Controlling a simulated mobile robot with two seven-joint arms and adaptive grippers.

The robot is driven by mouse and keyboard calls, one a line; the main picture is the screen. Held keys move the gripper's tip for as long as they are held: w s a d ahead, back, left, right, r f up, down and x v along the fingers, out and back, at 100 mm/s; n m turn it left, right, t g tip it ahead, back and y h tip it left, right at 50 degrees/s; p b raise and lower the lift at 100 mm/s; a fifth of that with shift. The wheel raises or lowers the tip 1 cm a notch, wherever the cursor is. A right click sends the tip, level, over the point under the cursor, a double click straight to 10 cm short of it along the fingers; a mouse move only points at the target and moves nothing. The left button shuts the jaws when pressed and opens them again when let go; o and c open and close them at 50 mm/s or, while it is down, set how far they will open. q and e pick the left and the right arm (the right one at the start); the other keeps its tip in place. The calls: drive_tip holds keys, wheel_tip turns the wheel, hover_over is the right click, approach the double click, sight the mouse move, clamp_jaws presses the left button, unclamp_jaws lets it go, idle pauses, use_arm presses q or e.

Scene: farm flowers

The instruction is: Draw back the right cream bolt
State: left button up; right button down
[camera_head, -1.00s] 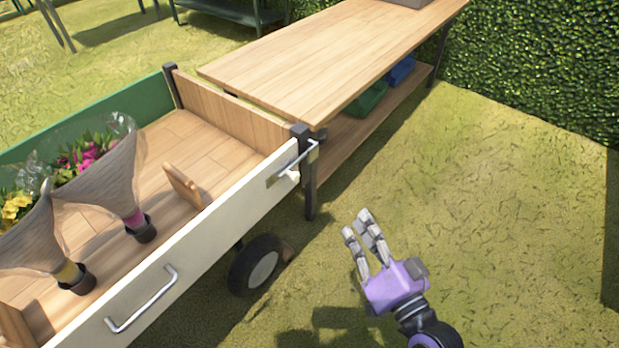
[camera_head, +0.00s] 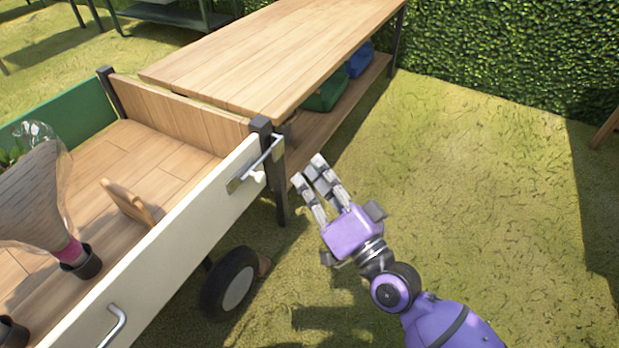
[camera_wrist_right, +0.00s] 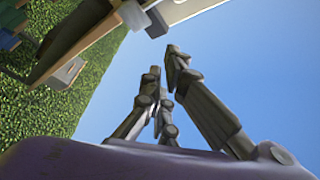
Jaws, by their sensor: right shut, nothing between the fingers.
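The right cream bolt (camera_head: 259,176) is on the right end of the cart's cream side panel (camera_head: 180,235), by a dark corner post. It has a metal rod and a pale knob. In the right wrist view a pale knob (camera_wrist_right: 133,15) shows at the top, beyond the fingertips. My right gripper (camera_head: 308,171) is shut and empty, just right of the bolt and apart from it. Its fingers point up and left, and they also show in the wrist view (camera_wrist_right: 163,60). My left gripper is not in view.
A wooden table (camera_head: 270,50) with a lower shelf stands behind the cart's right end. A dark wheel (camera_head: 231,284) is under the cart. A wrapped bouquet (camera_head: 40,190) stands inside the cart on the left. Grass on the right is open up to the hedge (camera_head: 510,60).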

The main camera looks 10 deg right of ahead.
drive_tip(key=x, duration=0.8)
drive_tip(key=s+a+f+b, duration=0.1)
drive_tip(key=s+a+f, duration=0.1)
drive_tip(key=f, duration=0.1)
drive_tip(key=shift+s+b, duration=0.2)
drive_tip(key=shift+b, duration=0.2)
drive_tip(key=s+a, duration=0.1)
drive_tip(key=s+a+p, duration=0.1)
drive_tip(key=s, duration=0.1)
drive_tip(key=shift+s+a+p, duration=0.1)
drive_tip(key=shift+a+p, duration=0.05)
drive_tip(key=shift+p, duration=0.15)
drive_tip(key=shift+r, duration=0.1)
